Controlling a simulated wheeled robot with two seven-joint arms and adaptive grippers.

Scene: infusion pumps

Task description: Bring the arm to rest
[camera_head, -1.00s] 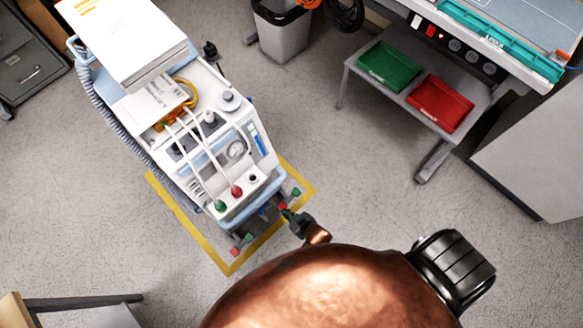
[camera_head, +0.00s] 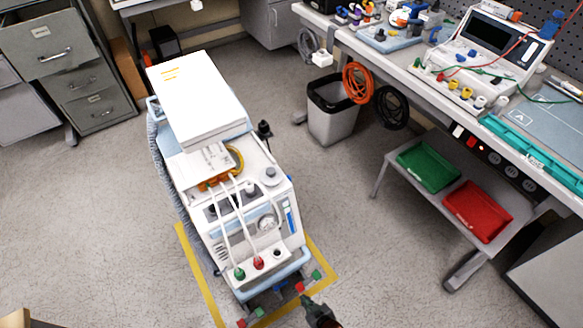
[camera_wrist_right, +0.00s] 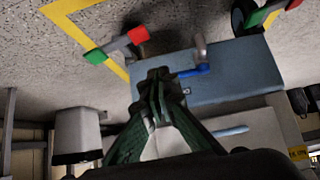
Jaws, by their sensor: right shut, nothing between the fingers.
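My right gripper (camera_head: 318,312) shows at the bottom of the head view, in front of the lower front of the white and blue pump cart (camera_head: 240,225). Its fingers are shut with nothing between them. In the right wrist view the gripper (camera_wrist_right: 157,85) has its fingertips together, in front of the cart's blue base (camera_wrist_right: 235,75). I cannot tell whether they touch it. Most of my right arm is out of the head view. My left gripper is not in view.
A yellow floor outline (camera_head: 200,280) surrounds the cart. A grey bin (camera_head: 333,122) stands behind it. At the right is a workbench, with a green tray (camera_head: 428,166) and a red tray (camera_head: 477,210) on the shelf below. The floor at the left is clear.

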